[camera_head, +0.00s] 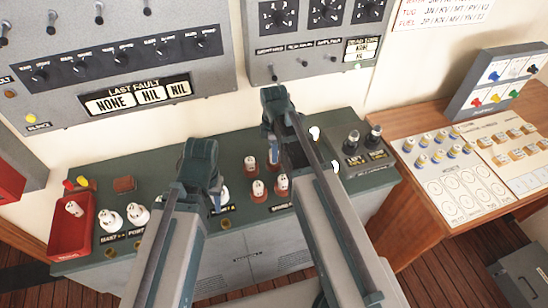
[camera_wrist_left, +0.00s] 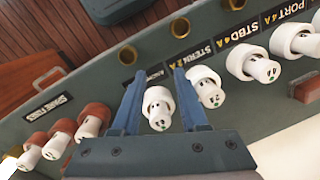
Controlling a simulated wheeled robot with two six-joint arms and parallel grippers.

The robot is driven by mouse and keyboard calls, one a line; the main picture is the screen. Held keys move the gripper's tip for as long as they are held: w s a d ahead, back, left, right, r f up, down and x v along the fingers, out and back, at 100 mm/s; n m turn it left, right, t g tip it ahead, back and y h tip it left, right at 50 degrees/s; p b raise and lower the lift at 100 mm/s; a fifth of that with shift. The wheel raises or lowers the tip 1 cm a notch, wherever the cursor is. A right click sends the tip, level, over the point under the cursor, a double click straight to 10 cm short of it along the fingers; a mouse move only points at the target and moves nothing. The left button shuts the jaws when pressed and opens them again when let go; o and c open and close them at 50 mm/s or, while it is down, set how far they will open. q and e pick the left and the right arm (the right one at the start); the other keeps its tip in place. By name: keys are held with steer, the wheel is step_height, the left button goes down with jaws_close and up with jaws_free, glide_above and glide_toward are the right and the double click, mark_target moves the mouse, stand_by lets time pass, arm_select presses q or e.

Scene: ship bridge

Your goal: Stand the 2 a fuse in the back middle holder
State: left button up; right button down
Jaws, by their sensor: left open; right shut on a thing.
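My right gripper (camera_head: 273,146) is shut on a white fuse (camera_head: 274,157) at the back middle of the red-brown spare holders. I cannot tell whether this fuse is fully seated, and its rating is unreadable. A back-row fuse (camera_head: 250,163) stands left of it. Front-row fuses (camera_head: 258,190) stand nearer; the right arm hides part of the rack. My left gripper (camera_head: 214,192) is open over the console. In the left wrist view, its fingers (camera_wrist_left: 160,92) are apart, with a white fuse (camera_wrist_left: 158,118) showing between them and another (camera_wrist_left: 209,94) beside.
A red tray (camera_head: 60,245) with a white fuse in it stands at the console's left. Labelled white fuses (camera_head: 110,219) line the front. A red-brown block (camera_head: 124,184) lies behind them. Panels (camera_head: 130,60) rise behind.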

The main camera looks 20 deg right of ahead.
arm_select(q)
steer(key=shift+f, duration=0.35)
arm_select(e)
steer(key=shift+f, duration=0.4)
arm_select(q)
steer(key=shift+f+b, duration=0.4)
steer(key=shift+f, duration=0.05)
arm_select(e)
steer(key=shift+f, duration=0.4)
arm_select(q)
steer(key=shift+r, duration=0.1)
arm_select(e)
steer(key=c, duration=0.5)
jaws_free()
steer(key=shift+r, duration=0.1)
arm_select(q)
steer(key=shift+r, duration=0.15)
arm_select(e)
steer(key=shift+r, duration=0.15)
